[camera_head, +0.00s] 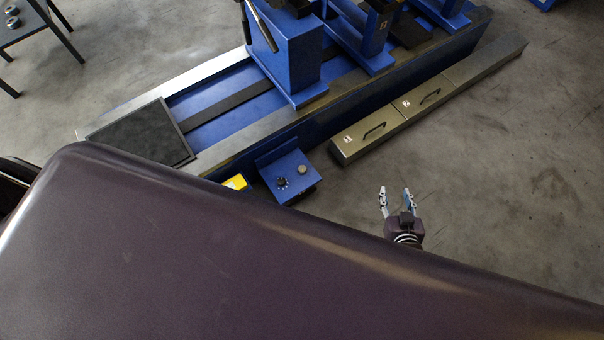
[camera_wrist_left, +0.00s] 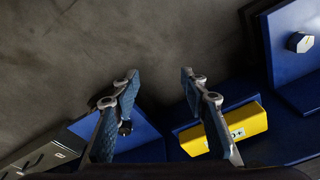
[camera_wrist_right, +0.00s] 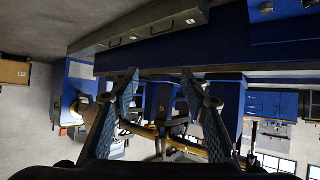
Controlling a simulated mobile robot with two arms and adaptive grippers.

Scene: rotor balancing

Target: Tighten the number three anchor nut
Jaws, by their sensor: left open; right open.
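In the left wrist view a silver hex nut (camera_wrist_left: 300,42) sits on a blue bracket (camera_wrist_left: 285,75) at the right edge. No number on it can be read, so I cannot tell whether it is number three. My left gripper (camera_wrist_left: 158,78) is open and empty, left of the nut and apart from it. My left gripper is hidden in the head view. My right gripper (camera_head: 397,193) is open and empty above the floor, right of the blue machine bed (camera_head: 225,160). Its two spread fingers also show in the right wrist view (camera_wrist_right: 160,78).
A yellow box (camera_wrist_left: 232,128) lies below the left fingertips. A blue control box (camera_head: 287,177) with knobs stands beside the bed. A long grey drawer unit (camera_head: 390,123) runs along it on the floor. My dark body covers the lower head view. Floor at right is clear.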

